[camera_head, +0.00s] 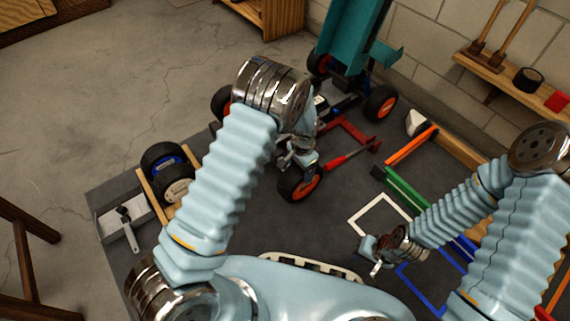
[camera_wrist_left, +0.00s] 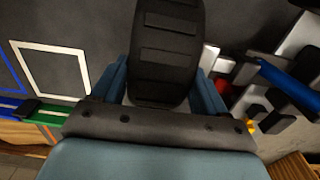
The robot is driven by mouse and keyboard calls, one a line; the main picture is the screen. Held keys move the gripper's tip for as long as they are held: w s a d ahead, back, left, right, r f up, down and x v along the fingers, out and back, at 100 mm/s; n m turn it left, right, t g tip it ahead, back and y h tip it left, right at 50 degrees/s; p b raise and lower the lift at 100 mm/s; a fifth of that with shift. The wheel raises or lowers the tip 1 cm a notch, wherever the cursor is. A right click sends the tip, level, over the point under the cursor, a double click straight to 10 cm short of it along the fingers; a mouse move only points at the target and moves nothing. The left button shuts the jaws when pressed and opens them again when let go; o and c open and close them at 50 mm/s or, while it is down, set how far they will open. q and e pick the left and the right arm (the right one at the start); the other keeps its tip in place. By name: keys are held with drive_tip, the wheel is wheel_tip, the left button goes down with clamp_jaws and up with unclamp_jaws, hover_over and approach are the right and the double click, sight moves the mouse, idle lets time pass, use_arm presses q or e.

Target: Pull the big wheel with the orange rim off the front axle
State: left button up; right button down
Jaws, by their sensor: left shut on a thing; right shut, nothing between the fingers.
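The big wheel with the orange rim (camera_head: 302,186) is at the near end of the car (camera_head: 340,102) in the head view. My left gripper (camera_head: 296,160) is shut on this wheel, partly hidden behind my own arm. In the left wrist view the black treaded tyre (camera_wrist_left: 170,50) stands between the two blue fingers (camera_wrist_left: 168,88). The front axle itself is hidden, and I cannot tell whether the wheel is still seated on it. My right gripper (camera_head: 376,266) is shut and empty, low over the mat near the white square outline.
A red jack (camera_head: 350,150) lies right of the wheel. White (camera_head: 380,198) and blue (camera_head: 418,294) square outlines mark the dark mat. Spare wheels (camera_head: 166,172) sit in a wooden holder at left, beside a grey tray (camera_head: 112,226). A wooden shelf (camera_head: 505,72) runs along the wall.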

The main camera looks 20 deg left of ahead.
use_arm(q)
drive_tip(key=shift+r, duration=0.15)
drive_tip(key=shift+s+d+r+p, duration=0.15)
drive_tip(key=shift+d+r+p, duration=0.1)
drive_tip(key=shift+r+p, duration=0.2)
drive_tip(key=shift+s+d+r+p, duration=0.15)
drive_tip(key=shift+d+r+p, duration=0.05)
drive_tip(key=shift+r+p, duration=0.2)
drive_tip(key=shift+s+d+r+p, duration=0.25)
drive_tip(key=shift+r+p, duration=0.1)
drive_tip(key=shift+r, duration=0.15)
drive_tip(key=shift+s+d+r+p, duration=0.25)
drive_tip(key=shift+r+p, duration=0.15)
drive_tip(key=shift+r, duration=0.15)
drive_tip(key=shift+s+d+r+p, duration=0.15)
drive_tip(key=shift+d+r+p, duration=0.15)
drive_tip(key=shift+r, duration=0.2)
